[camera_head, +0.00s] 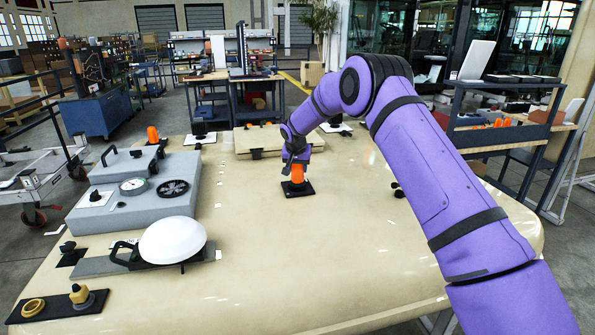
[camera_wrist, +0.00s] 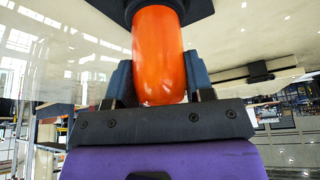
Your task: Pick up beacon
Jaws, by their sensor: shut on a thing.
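The beacon (camera_head: 297,176) is an orange, round-topped cylinder with a square black base (camera_head: 297,190), near the middle of the cream table. My gripper (camera_head: 296,162) comes down on it from above and is shut on its orange body. In the wrist view the orange beacon (camera_wrist: 157,50) sits between the two dark fingers, with its black base at the top edge. The beacon looks upright. The base appears at the tabletop, but I cannot tell whether it touches. Part of the orange body is hidden by the fingers in the head view.
Another orange piece (camera_head: 152,134) stands behind. A flat beige case (camera_head: 270,139) lies behind the beacon.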

